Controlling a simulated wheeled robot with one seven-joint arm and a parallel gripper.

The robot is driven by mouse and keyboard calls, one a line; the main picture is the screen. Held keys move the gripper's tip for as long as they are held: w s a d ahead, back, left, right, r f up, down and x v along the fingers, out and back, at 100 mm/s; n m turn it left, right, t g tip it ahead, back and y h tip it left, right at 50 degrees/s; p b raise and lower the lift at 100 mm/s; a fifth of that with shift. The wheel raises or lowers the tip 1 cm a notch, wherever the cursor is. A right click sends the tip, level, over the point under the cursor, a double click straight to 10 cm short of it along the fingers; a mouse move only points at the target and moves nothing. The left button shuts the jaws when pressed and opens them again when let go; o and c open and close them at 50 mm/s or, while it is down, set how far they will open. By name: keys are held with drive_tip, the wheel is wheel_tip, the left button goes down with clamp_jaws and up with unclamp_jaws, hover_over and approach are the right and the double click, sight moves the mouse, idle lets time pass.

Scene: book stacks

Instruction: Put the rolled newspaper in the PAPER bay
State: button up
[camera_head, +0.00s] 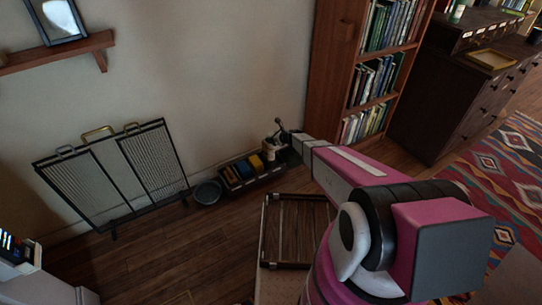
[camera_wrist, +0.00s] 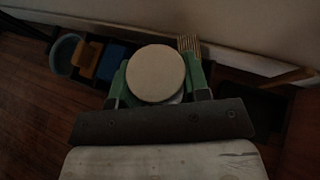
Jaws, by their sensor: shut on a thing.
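In the wrist view a round, pale beige end (camera_wrist: 155,73) of what looks like the rolled newspaper stands between the two green fingers of my gripper (camera_wrist: 158,85). My gripper is shut on it. In the head view a small pale shape (camera_head: 270,149) shows at the end of my arm, above the right part of a dark sorting box (camera_head: 233,187) by the wall. The box holds yellow and blue things in its bays. No bay label is readable, so I cannot tell which is PAPER. The roll hides part of the box in the wrist view.
A round grey-blue bucket (camera_head: 207,192) stands left of the box. A black mesh screen (camera_head: 115,178) leans farther left. A slatted wooden rack (camera_head: 295,230) lies in front, and a bookcase (camera_head: 362,85) stands to the right. A ribbed tan thing (camera_wrist: 190,43) shows behind the roll.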

sight(272, 148)
wheel_tip(272, 148, down, 8)
drive_tip(key=shift+f, duration=0.1)
idle(0.4)
drive_tip(key=shift+f, duration=0.2)
drive_tip(key=o, duration=1.2)
